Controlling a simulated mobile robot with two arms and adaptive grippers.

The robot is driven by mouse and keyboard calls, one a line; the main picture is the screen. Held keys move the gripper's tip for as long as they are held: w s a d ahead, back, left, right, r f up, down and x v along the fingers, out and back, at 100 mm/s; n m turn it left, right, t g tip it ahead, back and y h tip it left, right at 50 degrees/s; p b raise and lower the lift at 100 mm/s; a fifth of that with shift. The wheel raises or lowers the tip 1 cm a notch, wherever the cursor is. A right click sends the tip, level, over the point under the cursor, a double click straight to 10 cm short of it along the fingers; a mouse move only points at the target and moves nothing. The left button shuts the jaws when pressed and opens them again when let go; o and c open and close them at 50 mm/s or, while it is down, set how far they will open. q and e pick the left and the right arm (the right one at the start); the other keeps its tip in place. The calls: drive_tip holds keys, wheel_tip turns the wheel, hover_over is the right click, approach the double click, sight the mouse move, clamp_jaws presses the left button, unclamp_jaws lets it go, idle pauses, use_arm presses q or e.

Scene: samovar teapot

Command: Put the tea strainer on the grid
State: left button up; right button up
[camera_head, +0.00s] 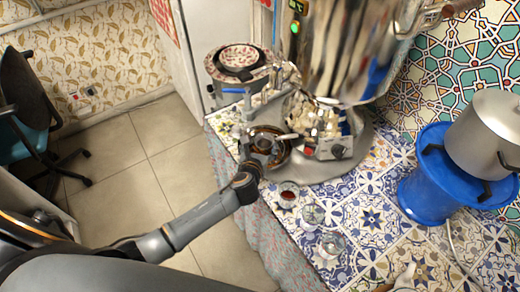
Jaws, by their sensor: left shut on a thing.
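My left gripper (262,146) reaches in from the lower left to the near side of the samovar (335,50). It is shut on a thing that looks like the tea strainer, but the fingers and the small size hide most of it. Just beyond and around the fingertips is a round, dark dish with a brown rim (284,158), at the foot of the samovar. This may be the grid; its surface is mostly covered by my gripper. I cannot tell whether the held thing touches it. My right gripper is not in view.
A red-filled glass (288,194) and clear glasses (313,214) stand on the patterned table (365,218) close to my arm. A metal pot (488,130) sits on a blue stand (428,190) at right.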

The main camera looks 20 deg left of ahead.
use_arm(q)
drive_tip(key=shift+f, duration=0.8)
drive_tip(key=shift+f, duration=0.2)
drive_tip(key=o, duration=1.1)
drive_tip(key=shift+r, duration=0.15)
drive_tip(key=shift+s+r, duration=0.1)
drive_tip(key=shift+s, duration=0.05)
drive_tip(key=v, duration=1.2)
drive_tip(key=shift+d, duration=0.1)
